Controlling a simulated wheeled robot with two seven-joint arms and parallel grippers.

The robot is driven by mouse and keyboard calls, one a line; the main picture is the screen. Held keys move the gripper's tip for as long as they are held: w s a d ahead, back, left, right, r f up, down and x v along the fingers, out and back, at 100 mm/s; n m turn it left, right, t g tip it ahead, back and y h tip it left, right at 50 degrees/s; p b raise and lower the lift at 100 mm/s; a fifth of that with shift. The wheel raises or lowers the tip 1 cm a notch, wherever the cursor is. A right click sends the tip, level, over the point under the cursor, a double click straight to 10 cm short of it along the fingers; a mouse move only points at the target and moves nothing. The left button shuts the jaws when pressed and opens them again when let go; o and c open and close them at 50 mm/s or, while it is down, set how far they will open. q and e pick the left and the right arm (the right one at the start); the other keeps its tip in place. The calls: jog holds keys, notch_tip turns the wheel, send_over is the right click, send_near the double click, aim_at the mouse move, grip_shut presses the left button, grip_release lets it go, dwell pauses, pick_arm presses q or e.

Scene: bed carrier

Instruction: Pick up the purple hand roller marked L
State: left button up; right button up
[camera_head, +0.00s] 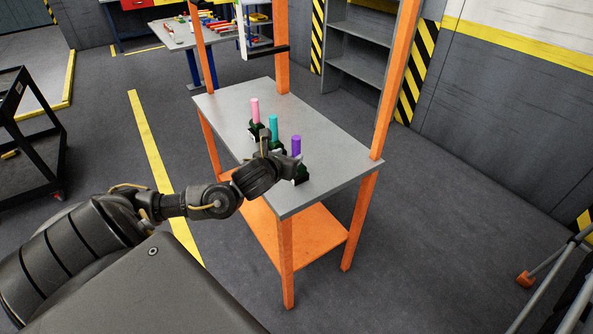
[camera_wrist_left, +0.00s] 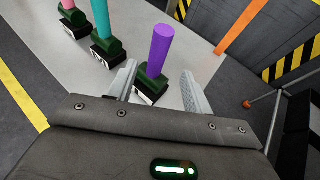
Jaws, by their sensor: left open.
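The purple hand roller (camera_head: 295,144) stands upright on the grey table (camera_head: 330,150), nearest the table's front edge. In the left wrist view the purple roller (camera_wrist_left: 161,48) rises from a dark green and black base with a white label that I cannot read clearly. My left gripper (camera_head: 292,168) is at the roller's base in the head view. In the left wrist view its two fingers (camera_wrist_left: 157,88) are open, one on each side of the base, with gaps visible. Nothing is held. My right gripper is not in view.
A teal roller (camera_head: 273,127) and a pink roller (camera_head: 255,110) stand behind the purple one in a row. Orange posts (camera_head: 395,80) rise at the table's corners. The table's right part is bare. A black cart (camera_head: 30,140) stands at the left.

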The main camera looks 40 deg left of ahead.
aim_at(294, 150)
pick_arm(q)
jog(key=p+x, duration=0.1)
jog(key=x, duration=0.2)
jog(key=shift+w+a+f, duration=0.1)
jog(key=shift+w, duration=0.25)
jog(key=shift+w+a+f+p, duration=0.1)
jog(key=shift+w+f+p, duration=0.15)
jog(key=shift+w+p, duration=0.05)
jog(key=shift+w+a+p, duration=0.1)
jog(key=shift+w+p, duration=0.1)
jog(key=shift+p, duration=0.1)
jog(key=p+x, duration=0.2)
jog(key=x, duration=0.2)
jog(key=shift+a, duration=0.2)
jog(key=shift+w+f, duration=0.2)
jog(key=shift+w, duration=0.1)
grip_shut()
